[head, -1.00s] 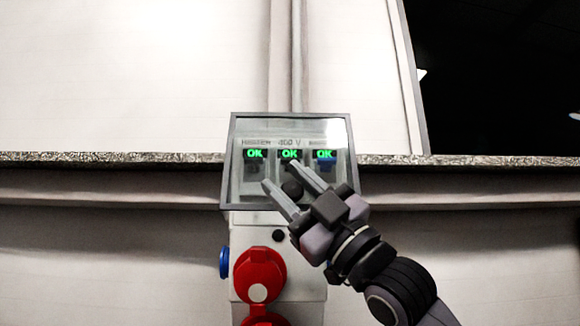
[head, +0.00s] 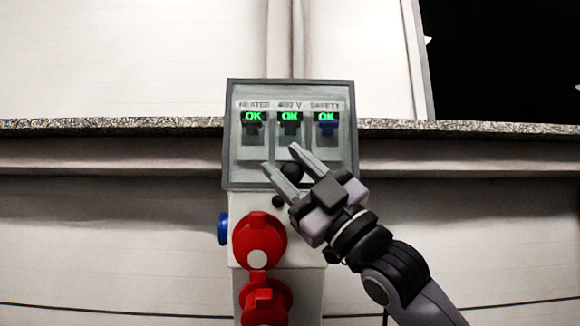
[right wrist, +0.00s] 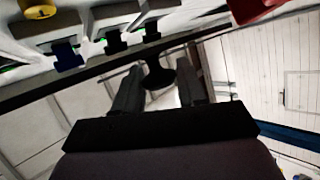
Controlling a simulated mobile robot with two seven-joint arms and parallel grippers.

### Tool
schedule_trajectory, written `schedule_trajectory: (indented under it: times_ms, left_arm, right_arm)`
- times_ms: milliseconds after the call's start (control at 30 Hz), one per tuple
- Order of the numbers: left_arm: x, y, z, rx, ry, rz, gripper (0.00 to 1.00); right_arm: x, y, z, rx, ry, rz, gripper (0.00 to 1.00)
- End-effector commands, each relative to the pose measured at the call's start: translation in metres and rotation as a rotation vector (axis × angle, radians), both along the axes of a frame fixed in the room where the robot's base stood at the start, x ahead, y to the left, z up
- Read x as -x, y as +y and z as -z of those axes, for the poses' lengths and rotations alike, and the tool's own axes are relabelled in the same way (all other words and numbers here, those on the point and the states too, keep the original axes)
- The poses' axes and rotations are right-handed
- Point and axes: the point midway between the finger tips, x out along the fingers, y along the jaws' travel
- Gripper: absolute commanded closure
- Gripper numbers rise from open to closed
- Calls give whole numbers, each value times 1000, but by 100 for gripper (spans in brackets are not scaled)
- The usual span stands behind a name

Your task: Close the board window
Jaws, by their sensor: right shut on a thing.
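The board window (head: 228,140) is a clear pane in a grey frame on the front of the board, in the head view. Its round black knob (head: 292,171) is near the bottom edge. My right gripper (head: 280,160) has its two fingers on either side of this knob and is shut on it. In the right wrist view the knob (right wrist: 160,76) sits between the fingertips, and the window's dark edge runs slantwise across. The window looks nearly flat to the board; I cannot tell whether a gap is left. My left gripper is not in view.
Behind the pane are several switches with green OK displays (head: 290,117). Below are red sockets (head: 259,240) and a blue socket (head: 223,229) at the left side. A stone-topped ledge (head: 450,127) runs along the pale wall.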

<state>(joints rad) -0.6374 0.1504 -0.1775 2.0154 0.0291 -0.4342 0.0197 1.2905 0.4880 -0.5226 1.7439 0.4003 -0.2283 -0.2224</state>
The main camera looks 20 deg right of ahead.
Motion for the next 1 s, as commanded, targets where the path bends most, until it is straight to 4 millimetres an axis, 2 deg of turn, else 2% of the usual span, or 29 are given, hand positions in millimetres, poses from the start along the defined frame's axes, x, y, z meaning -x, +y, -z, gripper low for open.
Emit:
schedule_trajectory:
  times_ms: [33,67,100,633,1000]
  left_arm:
    - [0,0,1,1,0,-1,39]
    - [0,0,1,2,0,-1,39]
    - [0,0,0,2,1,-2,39]
    - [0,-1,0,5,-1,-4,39]
    - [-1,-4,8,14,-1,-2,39]
  right_arm:
    - [-7,0,7,4,23,6,53]
    - [-7,0,7,4,23,6,43]
    - [-7,0,7,4,22,6,39]
    - [-4,-5,5,-1,14,10,39]
    - [25,-25,43,5,11,4,39]
